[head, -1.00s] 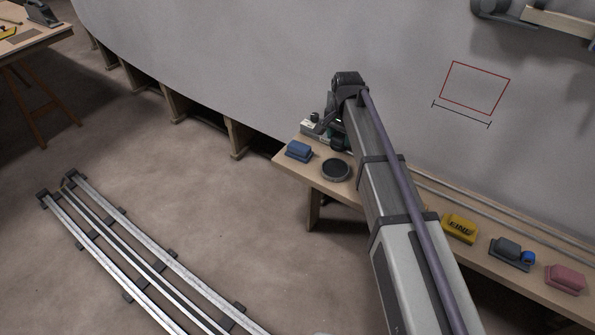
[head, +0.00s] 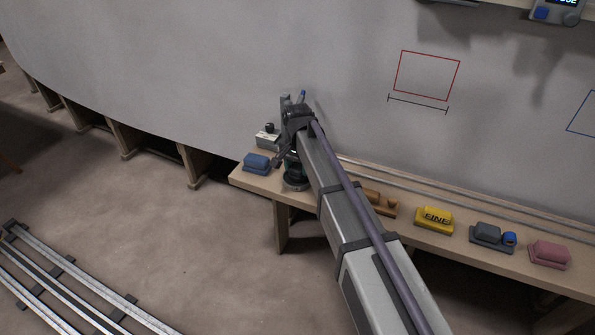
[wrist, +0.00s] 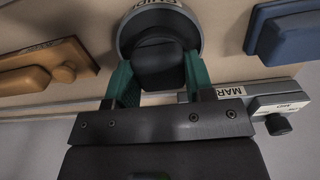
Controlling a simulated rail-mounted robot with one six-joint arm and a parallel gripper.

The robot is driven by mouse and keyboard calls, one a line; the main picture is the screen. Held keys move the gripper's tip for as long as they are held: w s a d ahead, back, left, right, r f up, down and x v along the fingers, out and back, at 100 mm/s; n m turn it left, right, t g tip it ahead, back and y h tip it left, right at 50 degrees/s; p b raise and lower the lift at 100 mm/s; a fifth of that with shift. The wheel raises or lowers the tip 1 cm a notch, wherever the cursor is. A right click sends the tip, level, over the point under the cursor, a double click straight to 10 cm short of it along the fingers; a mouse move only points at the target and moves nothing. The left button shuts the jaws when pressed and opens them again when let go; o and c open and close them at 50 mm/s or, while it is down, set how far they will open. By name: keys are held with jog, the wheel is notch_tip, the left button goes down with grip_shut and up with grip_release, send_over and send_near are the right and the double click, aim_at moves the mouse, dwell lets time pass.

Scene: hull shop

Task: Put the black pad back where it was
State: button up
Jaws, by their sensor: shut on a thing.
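My gripper (head: 293,160) is low over the far left part of the bench. In the wrist view its green fingers (wrist: 158,78) are shut on the black pad (wrist: 160,66), a dark rounded block. The pad is over a round grey dish with a dark inside and a label, whose rim (wrist: 126,36) shows around it. In the head view the dish (head: 295,186) sits just under the gripper, and the pad is mostly hidden there. I cannot tell whether the pad touches the dish.
A blue block (head: 257,162) stands left of the dish and a tan wooden piece (head: 382,203) to its right. Yellow (head: 434,218), grey (head: 487,233) and pink (head: 550,254) blocks follow along the bench. A pale device (head: 267,138) and the hull wall (head: 200,70) lie behind.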

aim_at(299, 167)
jog(key=shift+f, duration=0.2)
jog(key=o, duration=0.9)
jog(key=shift+r, duration=0.1)
notch_tip(299, 167, up, 12)
jog(key=p, duration=1.2)
jog(key=shift+r, duration=0.2)
jog(key=s+d+n, duration=0.4)
jog(key=s+d, duration=1.6)
jog(key=s, duration=0.5)
jog(key=r+p, duration=1.4)
jog(key=shift+w+r, duration=0.15)
jog(key=shift+w, duration=0.2)
